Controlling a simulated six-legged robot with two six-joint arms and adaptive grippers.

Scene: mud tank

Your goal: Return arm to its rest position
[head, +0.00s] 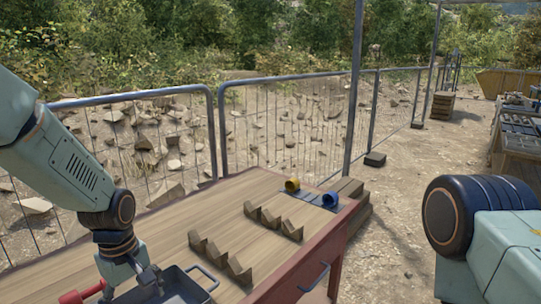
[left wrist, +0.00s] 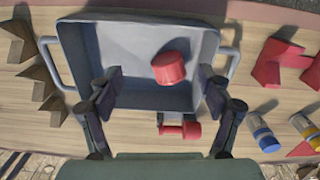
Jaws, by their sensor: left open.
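My left arm comes in from the left in the head view, with its gripper (head: 137,284) low over a grey tray (head: 205,292) at the near edge of the wooden table (head: 195,220). In the left wrist view the two fingers of my left gripper (left wrist: 162,84) are spread apart over the tray (left wrist: 105,33), with nothing between them that I can see held. A red round piece (left wrist: 169,69) lies inside the tray, apart from the fingers. Part of my right arm shows at the right of the head view; its gripper is out of frame.
Notched wooden blocks (head: 222,259) stand in rows on the table, beside a yellow ring (head: 292,185) and a blue ring (head: 330,199). A red part (left wrist: 283,62) and banded cylinders (left wrist: 265,136) lie right of the tray. A metal fence (head: 218,130) runs behind.

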